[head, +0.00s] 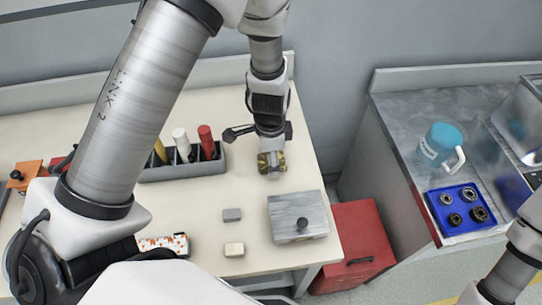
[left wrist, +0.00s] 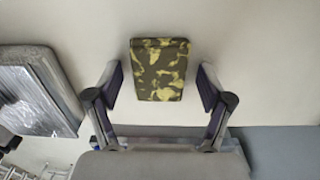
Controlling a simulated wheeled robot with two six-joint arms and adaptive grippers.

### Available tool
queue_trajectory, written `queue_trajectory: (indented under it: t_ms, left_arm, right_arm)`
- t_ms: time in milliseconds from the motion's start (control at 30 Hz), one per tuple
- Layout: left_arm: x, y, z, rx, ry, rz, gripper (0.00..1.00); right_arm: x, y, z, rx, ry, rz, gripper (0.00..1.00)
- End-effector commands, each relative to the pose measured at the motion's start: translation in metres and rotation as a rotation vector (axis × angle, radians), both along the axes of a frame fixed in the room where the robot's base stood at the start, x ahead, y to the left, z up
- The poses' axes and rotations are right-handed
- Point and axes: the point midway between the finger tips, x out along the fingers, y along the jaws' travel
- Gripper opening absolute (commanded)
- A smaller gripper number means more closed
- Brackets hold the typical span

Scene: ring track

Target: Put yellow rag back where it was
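A small flat block or folded cloth with a yellow and dark camouflage pattern (left wrist: 161,69) lies on the cream table (head: 190,105); it is the only yellow cloth-like thing I can make out. My left gripper (left wrist: 160,88) is open, with one finger on each side of it and a gap at both sides in the left wrist view. In the head view, my left gripper (head: 272,160) points down over the patterned piece and partly hides it. My right arm shows at the lower right of the head view, but its gripper is out of sight.
A dark divided rack (head: 180,171) holds yellow, white and red items. A red cabinet (head: 350,240) stands right.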

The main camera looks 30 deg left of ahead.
Motion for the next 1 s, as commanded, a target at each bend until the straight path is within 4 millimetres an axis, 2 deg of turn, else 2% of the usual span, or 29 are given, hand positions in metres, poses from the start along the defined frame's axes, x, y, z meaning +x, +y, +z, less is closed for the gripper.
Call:
queue_trajectory:
  t_ms: [200,333,467,700,833,1000]
  left_arm:
    - [0.0,0.0,0.001,0.0,0.0,0.0,0.8]
    - [0.001,0.0,0.01,0.0,-0.003,-0.001,0.8]
    - [0.001,0.0,0.036,0.0,-0.005,-0.001,0.8]
    - [0.001,0.001,0.098,0.0,-0.005,-0.001,0.8]
    - [0.0,0.001,0.117,0.0,-0.001,0.001,0.8]
    - [-0.001,0.001,0.124,0.0,0.001,0.0,0.8]
  right_arm:
    - [0.0,0.0,0.001,0.0,0.0,0.0,0.4]
    - [0.0,0.0,0.005,0.0,-0.001,0.0,0.4]
    - [0.0,0.0,0.003,0.0,0.0,0.0,0.4]
    - [0.0,0.0,0.0,0.0,0.0,0.0,0.4]
    - [0.0,0.0,-0.001,0.0,0.0,0.0,0.4]
    - [0.0,0.0,0.0,0.0,0.0,0.0,0.4]
